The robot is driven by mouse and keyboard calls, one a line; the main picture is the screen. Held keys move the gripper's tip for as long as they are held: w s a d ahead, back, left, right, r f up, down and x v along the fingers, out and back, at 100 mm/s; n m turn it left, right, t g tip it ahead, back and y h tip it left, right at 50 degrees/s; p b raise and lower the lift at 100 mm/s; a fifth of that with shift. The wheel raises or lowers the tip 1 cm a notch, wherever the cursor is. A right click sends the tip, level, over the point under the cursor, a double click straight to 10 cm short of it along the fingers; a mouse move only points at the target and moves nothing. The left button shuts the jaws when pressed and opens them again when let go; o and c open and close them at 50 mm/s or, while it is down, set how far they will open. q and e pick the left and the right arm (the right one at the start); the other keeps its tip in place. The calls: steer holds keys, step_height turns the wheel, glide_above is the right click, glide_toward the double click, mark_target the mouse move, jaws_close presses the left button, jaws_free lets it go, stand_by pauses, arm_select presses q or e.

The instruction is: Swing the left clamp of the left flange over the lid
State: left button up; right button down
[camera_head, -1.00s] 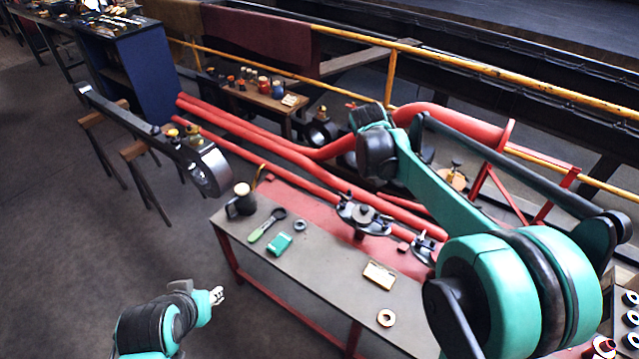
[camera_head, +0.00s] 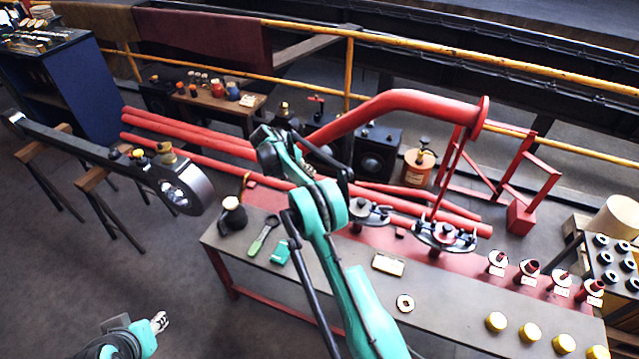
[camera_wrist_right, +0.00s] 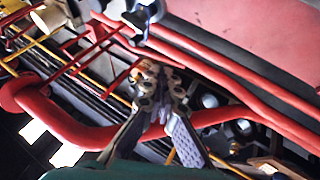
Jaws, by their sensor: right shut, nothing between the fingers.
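The left flange (camera_head: 368,213) is a round dark fitting with a grey lid and small clamps, on the red pipework at the bench's back edge. Its left clamp (camera_head: 353,203) shows small beside my right arm; whether it lies over the lid is too small to tell. My right gripper (camera_head: 303,164) is up and left of this flange, above the red pipes and apart from it. In the right wrist view its fingers (camera_wrist_right: 162,84) are together and empty. My left gripper (camera_head: 160,322) is low at the left, away from the bench; its fingers are too small to read.
A second flange (camera_head: 445,235) stands just right. The bench (camera_head: 330,262) holds a dark mug (camera_head: 233,215), a green-handled tool (camera_head: 263,236), a teal box (camera_head: 281,252) and several yellow-topped pieces. A dark beam (camera_head: 90,150) stands left. A thick red pipe (camera_head: 400,103) rises behind.

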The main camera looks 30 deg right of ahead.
steer(key=shift+w+f, duration=0.1)
steer(key=shift+f, duration=0.2)
steer(key=s+d+f+b, duration=0.2)
steer(key=d+f+b, duration=0.3)
steer(key=d+f, duration=0.3)
steer(key=shift+s+d, duration=0.4)
steer(key=shift+d, duration=0.05)
